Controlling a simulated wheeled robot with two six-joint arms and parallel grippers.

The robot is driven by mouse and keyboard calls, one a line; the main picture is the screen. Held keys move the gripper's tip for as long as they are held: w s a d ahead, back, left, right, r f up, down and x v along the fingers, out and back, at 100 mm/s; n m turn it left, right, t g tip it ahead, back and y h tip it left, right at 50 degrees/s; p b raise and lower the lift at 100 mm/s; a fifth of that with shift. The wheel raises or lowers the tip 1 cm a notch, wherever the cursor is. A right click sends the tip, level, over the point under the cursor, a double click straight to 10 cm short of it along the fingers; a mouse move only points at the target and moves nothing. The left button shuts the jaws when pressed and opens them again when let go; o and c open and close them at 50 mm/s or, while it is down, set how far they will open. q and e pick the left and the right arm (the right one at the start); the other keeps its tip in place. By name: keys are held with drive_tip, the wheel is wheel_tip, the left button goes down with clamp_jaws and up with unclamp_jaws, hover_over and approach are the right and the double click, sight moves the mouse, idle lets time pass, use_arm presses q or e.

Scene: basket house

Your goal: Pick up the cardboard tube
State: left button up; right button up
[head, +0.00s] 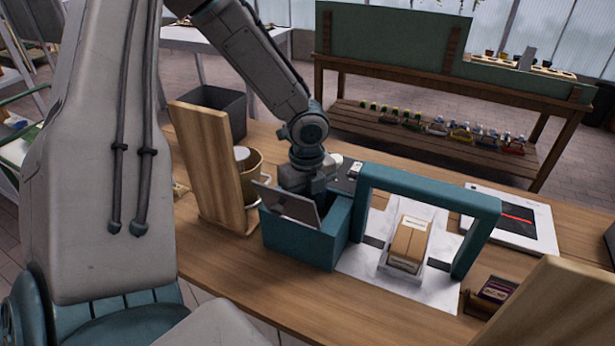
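I cannot make out a cardboard tube for certain. A tan round container (252,184) with a paler round piece at its top stands behind an upright wooden board, partly hidden. My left gripper (303,184) points down at the back of an open teal box (302,241), right of the round container. Its fingertips are hidden behind the box and a tilted grey panel, so I cannot tell whether it is open or holds anything. My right gripper is not in view.
The upright wooden board (210,165) stands left of the box. A teal arch (430,185) spans a brown taped package (409,243). A dark bin (212,110) is behind. A white framed panel (511,220) lies right. Bare tabletop shows at the front.

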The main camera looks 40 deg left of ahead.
use_arm(q)
wheel_tip(320, 180, down, 2)
drive_tip(key=c, duration=0.7)
drive_tip(key=shift+r, duration=0.1)
drive_tip(key=shift+c, duration=0.2)
